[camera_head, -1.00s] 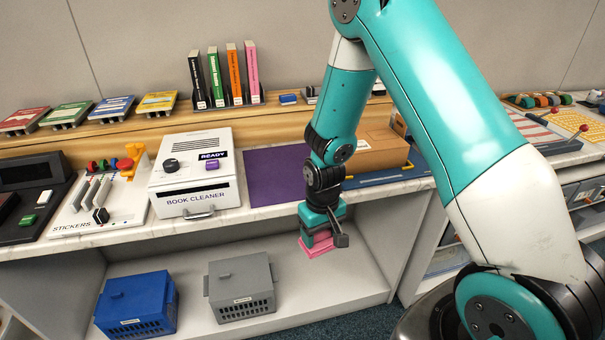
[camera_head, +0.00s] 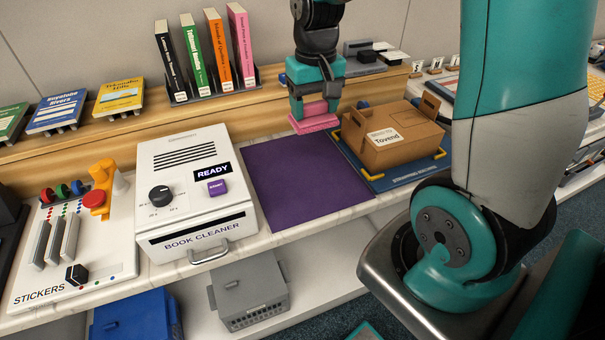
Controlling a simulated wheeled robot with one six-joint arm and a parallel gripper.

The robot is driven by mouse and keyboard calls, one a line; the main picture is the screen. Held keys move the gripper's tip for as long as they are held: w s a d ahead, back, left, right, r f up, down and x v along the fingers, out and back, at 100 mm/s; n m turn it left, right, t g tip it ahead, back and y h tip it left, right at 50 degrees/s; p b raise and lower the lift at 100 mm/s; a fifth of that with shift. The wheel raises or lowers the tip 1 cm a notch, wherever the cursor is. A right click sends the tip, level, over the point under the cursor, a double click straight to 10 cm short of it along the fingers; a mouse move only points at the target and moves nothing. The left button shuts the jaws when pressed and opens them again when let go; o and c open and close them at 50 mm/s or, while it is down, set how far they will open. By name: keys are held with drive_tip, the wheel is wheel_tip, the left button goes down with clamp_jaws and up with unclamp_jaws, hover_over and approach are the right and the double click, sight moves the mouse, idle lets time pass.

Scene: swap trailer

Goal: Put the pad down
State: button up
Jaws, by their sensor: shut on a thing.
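My gripper (camera_head: 316,103) is shut on a pink pad (camera_head: 314,123). The pad is a flat pink piece with a raised grip between the jaws. It hangs over the back right part of the purple mat (camera_head: 285,185), near the wooden ledge. I cannot tell for sure whether the pad touches anything below it. The purple mat lies flat and bare on the counter.
The white book cleaner (camera_head: 190,215) with a READY label stands left of the mat. A cardboard box (camera_head: 410,150) on a blue tray (camera_head: 362,172) stands close on the right. Upright books (camera_head: 205,60) stand on the wooden ledge behind. A grey basket (camera_head: 248,292) is below the counter.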

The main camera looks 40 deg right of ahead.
wheel_tip(320, 180, down, 19)
idle(0.4)
drive_tip(key=shift+f, duration=0.15)
drive_tip(key=o, duration=1)
